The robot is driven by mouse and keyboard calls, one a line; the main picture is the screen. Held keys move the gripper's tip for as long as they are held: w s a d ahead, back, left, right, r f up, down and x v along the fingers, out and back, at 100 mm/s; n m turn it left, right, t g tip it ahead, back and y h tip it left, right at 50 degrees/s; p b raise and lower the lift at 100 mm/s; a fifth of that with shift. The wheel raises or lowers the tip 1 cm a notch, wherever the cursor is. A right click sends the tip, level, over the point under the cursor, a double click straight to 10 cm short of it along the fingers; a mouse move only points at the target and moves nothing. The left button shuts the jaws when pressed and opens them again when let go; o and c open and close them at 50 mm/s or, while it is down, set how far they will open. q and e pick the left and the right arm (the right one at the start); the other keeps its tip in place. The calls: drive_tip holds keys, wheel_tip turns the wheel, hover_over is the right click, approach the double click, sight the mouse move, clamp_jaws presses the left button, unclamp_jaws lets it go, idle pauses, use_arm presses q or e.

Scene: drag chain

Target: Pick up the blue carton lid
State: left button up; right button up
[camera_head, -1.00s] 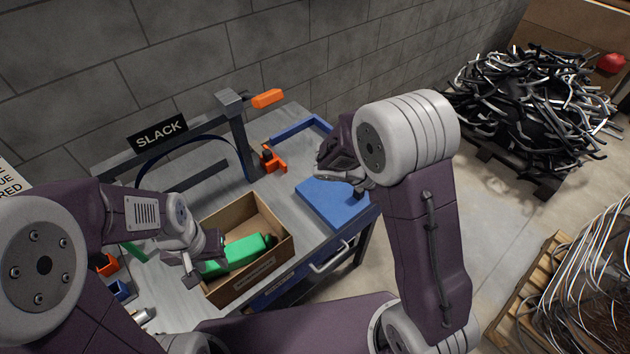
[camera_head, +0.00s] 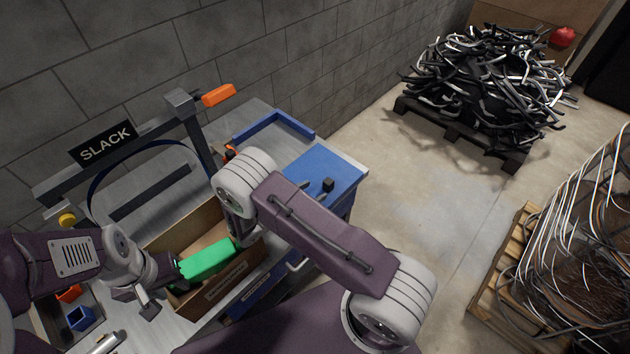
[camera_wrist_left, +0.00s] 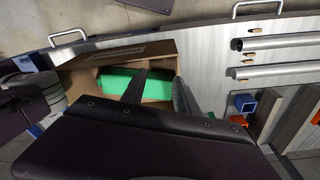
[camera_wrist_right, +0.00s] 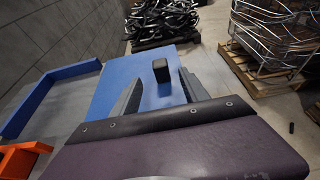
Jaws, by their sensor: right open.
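The blue lid (camera_head: 327,163) is a flat panel with a black block-like knob (camera_head: 328,185), lying at the right end of the workbench. It also shows in the right wrist view (camera_wrist_right: 110,80), with the knob just beyond and between my right fingertips. My right gripper (camera_wrist_right: 159,77) is open and empty, with a finger on either side of the line to the knob. In the head view my right wrist and forearm hide most of this gripper.
A blue angled frame (camera_head: 275,124) lies behind the lid. An orange fixture (camera_wrist_right: 18,158) stands left of it. The SLACK gantry (camera_head: 105,145) rises at the left. A pallet of black tangled pieces (camera_head: 485,90) and a wire pallet (camera_head: 570,240) stand on the floor at right.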

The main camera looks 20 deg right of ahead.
sight(325, 184)
drive_tip(key=p+x, duration=0.1)
drive_tip(key=x, duration=0.6)
drive_tip(key=shift+r, duration=0.1)
clamp_jaws()
